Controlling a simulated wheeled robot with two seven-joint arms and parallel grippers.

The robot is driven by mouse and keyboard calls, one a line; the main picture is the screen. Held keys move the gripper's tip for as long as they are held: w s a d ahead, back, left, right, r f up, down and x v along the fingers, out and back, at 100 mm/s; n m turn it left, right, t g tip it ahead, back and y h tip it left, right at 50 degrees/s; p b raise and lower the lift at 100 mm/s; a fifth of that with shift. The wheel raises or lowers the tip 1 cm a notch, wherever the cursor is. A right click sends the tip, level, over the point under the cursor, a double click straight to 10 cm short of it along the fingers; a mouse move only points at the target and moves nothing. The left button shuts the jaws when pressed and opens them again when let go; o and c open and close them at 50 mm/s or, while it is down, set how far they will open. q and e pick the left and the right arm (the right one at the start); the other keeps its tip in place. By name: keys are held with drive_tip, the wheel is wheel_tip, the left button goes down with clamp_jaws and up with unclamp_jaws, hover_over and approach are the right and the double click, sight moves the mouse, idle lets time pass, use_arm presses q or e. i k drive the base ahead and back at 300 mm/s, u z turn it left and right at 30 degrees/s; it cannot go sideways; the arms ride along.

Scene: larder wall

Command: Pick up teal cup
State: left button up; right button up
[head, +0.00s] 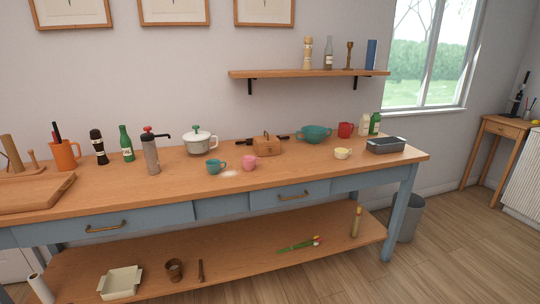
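The teal cup (214,167) stands upright on the wooden counter (120,190), near its front edge around the middle. Its handle points to the right. A pink cup (249,163) stands just to its right, apart from it. A larger teal two-handled bowl (314,134) stands farther back on the right. Neither of my grippers shows in the head view.
A grey grinder (151,155) with a red knob stands left of the teal cup. A white lidded pot (201,143) stands behind it, and a wooden box (267,146) is behind the pink cup.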

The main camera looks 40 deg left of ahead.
sight(217, 167)
drive_tip(key=i, duration=3.2)
drive_tip(key=u, duration=2.25)
